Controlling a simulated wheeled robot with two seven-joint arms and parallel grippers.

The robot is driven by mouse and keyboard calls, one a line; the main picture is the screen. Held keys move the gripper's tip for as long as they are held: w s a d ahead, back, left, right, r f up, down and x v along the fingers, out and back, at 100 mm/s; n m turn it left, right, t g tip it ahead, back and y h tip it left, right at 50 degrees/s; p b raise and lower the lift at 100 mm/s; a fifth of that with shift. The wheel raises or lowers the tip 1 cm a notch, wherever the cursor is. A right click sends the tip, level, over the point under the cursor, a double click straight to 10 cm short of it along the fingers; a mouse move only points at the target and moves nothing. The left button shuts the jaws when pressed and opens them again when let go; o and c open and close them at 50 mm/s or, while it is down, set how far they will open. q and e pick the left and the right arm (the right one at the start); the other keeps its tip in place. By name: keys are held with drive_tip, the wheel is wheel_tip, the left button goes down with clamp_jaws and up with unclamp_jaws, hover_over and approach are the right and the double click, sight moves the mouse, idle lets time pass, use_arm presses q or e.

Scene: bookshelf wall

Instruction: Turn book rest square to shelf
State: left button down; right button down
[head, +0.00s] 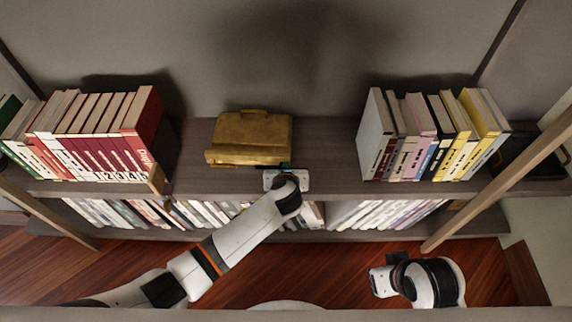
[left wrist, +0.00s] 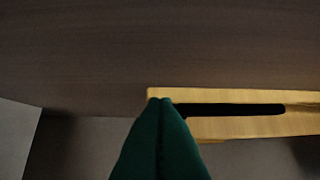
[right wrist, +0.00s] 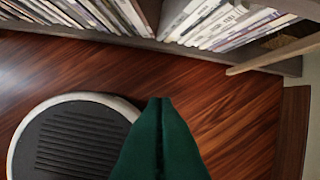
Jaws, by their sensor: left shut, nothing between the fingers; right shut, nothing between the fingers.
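The book rest (head: 248,138), a golden-brown wooden piece, lies on the upper shelf board (head: 220,183) between two rows of books. Its front edge looks slightly turned from the shelf edge. My left gripper (head: 286,166) is shut and empty at its front right corner. In the left wrist view, the shut green fingertips (left wrist: 160,100) overlap one end of the rest's slotted yellow edge (left wrist: 240,127); I cannot tell whether they touch. My right gripper (head: 376,283) is away from the shelf, low at the right. Its shut green fingers (right wrist: 160,100) hold nothing.
Red and white books (head: 100,135) stand left of the rest, and mixed books (head: 430,135) stand right. The board is bare on both sides of the rest. A lower shelf holds more books (head: 385,214). Wooden posts (head: 500,185) rise at the shelf ends.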

use_arm(q)
drive_tip(key=shift+w, duration=0.25)
use_arm(e)
drive_tip(key=shift+r, duration=0.1)
